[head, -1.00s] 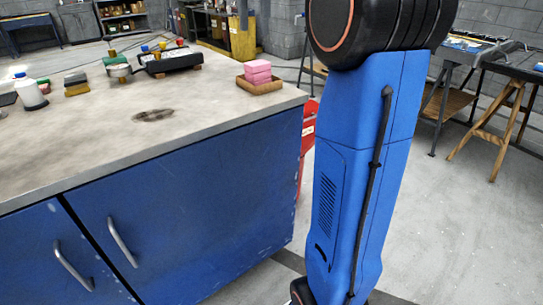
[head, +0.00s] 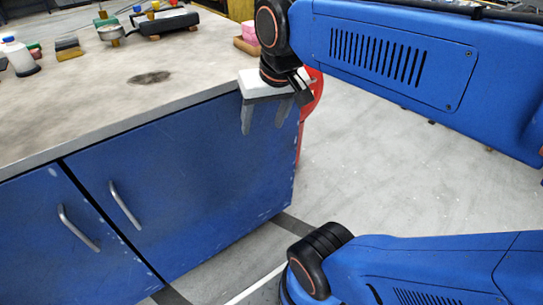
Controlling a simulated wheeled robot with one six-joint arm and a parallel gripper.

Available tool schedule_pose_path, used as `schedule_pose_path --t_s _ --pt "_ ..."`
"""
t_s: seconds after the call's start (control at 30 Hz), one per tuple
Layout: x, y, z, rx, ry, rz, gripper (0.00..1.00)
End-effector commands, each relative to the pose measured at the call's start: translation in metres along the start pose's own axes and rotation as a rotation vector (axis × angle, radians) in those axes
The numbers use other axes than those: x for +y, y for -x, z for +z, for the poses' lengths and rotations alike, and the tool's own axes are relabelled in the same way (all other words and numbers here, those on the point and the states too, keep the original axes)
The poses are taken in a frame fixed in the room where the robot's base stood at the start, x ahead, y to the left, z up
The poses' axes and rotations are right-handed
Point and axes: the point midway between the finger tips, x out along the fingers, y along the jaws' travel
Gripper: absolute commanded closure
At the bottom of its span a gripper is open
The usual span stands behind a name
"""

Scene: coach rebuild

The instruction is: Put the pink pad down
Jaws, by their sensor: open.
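The pink pads (head: 249,30) sit on a brown tray (head: 245,46) near the far right corner of the worktop. My arm's wrist hides their right part, so I cannot see the whole stack. My gripper (head: 265,120) points down at the right end of the worktop's front edge, nearer to me than the tray. Its two grey fingers are apart, with only the blue cabinet front showing between them. It is open and empty, clear of the pink pads.
The worktop (head: 90,110) is bare in its middle and front, with a dark stain (head: 150,78). Open floor lies to the right.

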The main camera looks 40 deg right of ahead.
Motion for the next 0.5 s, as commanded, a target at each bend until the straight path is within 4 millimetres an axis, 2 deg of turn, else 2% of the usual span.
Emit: schedule_pose_path --t_s 0.03,0.1,0.2,0.33,0.5 --pt "0.001 -0.012 0.019 0.012 0.048 -0.006 0.43" --pt "0.002 -0.027 0.039 0.028 0.114 -0.013 0.43" --pt "0.003 -0.043 0.059 0.048 0.182 -0.019 0.43" --pt "0.004 -0.054 0.072 0.06 0.226 -0.022 0.43" --pt "0.004 -0.057 0.074 0.062 0.236 -0.023 0.43"
